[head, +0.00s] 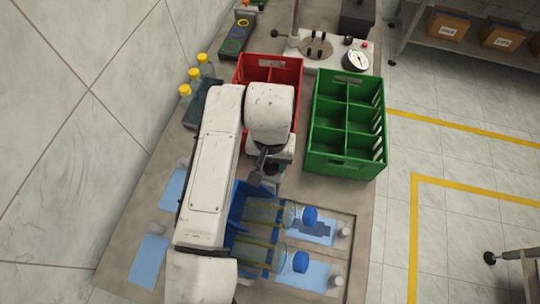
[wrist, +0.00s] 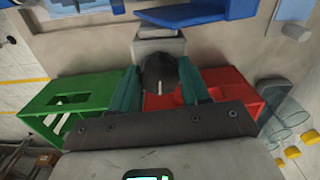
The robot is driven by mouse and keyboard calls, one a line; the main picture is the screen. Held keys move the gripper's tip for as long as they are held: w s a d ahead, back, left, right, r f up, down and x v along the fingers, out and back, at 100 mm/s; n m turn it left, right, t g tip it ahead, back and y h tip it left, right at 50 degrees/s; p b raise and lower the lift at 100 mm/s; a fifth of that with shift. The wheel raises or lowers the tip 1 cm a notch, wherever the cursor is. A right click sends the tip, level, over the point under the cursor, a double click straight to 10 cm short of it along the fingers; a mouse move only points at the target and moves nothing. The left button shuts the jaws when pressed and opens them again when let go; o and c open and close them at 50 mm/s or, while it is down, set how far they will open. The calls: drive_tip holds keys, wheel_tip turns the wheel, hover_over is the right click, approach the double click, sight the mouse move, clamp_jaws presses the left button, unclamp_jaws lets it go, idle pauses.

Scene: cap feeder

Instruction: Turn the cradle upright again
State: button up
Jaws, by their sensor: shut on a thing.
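The blue cradle (head: 236,208) lies tipped on its side on the table, partly hidden behind my arm. Two clear bottles with blue caps lie level in it, the upper bottle (head: 285,214) and the lower bottle (head: 272,256), caps pointing right. My gripper (head: 266,163) is at the cradle's upper end. In the wrist view, my gripper (wrist: 160,75) has its two teal fingers on either side of a dark rounded piece, shut on what looks like the cradle's handle. The blue cradle also shows at the top of that view (wrist: 195,12).
A red crate (head: 270,60) and an empty green crate (head: 345,165) stand just beyond my gripper. Light blue mats (head: 148,262) and small grey pegs (head: 342,229) surround the cradle. Yellow-capped bottles (head: 195,75) stand at the left edge. A gauge fixture (head: 355,60) is at the back.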

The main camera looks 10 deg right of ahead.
drive_tip(key=n+p, duration=0.3)
drive_tip(key=n, duration=0.1)
drive_tip(key=shift+r+p, duration=0.2)
drive_tip(key=shift+p, duration=0.1)
drive_tip(key=shift+f+n+p, duration=0.2)
drive_tip(key=shift+n+p, duration=0.1)
drive_tip(key=shift+n, duration=0.5)
drive_tip(key=o, duration=1)
drive_tip(key=m+b, duration=0.1)
drive_tip(key=m, duration=0.4)
drive_tip(key=shift+f, duration=0.1)
drive_tip(key=m, duration=0.4)
drive_tip(key=shift+m+b, duration=0.35)
drive_tip(key=shift+m, duration=0.05)
